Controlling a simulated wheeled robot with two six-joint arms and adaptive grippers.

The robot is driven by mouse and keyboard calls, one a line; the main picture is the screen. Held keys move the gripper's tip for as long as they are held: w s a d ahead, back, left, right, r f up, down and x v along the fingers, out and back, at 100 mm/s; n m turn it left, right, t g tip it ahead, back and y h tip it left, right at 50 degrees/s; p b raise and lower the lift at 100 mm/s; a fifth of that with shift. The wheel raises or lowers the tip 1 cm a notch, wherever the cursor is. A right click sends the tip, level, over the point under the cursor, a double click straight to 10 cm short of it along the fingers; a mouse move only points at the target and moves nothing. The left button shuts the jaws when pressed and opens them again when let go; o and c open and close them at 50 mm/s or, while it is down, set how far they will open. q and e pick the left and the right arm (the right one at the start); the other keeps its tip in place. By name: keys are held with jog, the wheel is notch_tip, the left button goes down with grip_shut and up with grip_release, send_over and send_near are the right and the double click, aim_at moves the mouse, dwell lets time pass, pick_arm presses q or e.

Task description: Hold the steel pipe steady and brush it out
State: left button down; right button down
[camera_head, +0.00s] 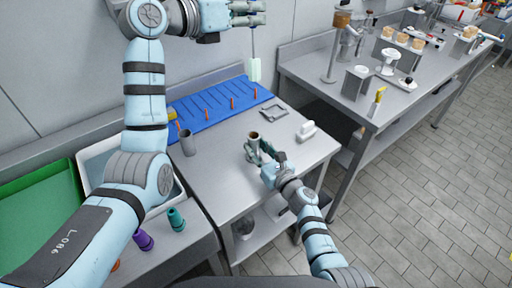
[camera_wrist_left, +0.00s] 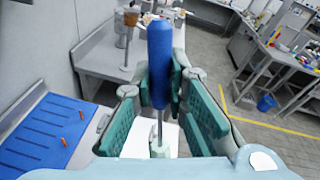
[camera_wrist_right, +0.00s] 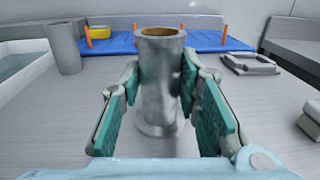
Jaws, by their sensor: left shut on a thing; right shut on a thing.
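The steel pipe (camera_head: 253,141) stands upright on the steel table, with a flanged foot and brown inside its open top. My right gripper (camera_head: 262,154) is shut around its sides; the right wrist view shows the pipe (camera_wrist_right: 160,95) between the green pads. My left gripper (camera_head: 252,14) is high above the table, shut on the blue handle (camera_wrist_left: 160,60) of a brush. The brush's thin rod hangs down to a pale bristle head (camera_head: 254,70), which is apart from the pipe and well above it. In the head view the handle is mostly hidden.
A second grey pipe (camera_head: 187,143) stands left of the held one. A blue mat (camera_head: 215,108) with orange pegs lies behind. A grey frame-like tray (camera_head: 274,111) and a white block (camera_head: 306,131) are at right. A pale bin (camera_head: 92,160) and purple and teal cups are at left.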

aim_at(252, 80)
pick_arm(q)
jog(key=shift+f, duration=0.1)
dwell(0.6)
jog(key=f, duration=0.4)
jog(key=s+f+m+t, duration=0.1)
jog(key=f, duration=0.4)
jog(key=f+m+h, duration=0.1)
jog(key=f, duration=0.4)
jog(key=shift+s+f, duration=0.15)
jog(key=shift+s, duration=0.15)
jog(key=shift+f, duration=0.1)
notch_tip(252, 80, down, 7)
jog(key=shift+f, duration=2.4)
jog(key=shift+r, duration=2.55)
dwell(0.6)
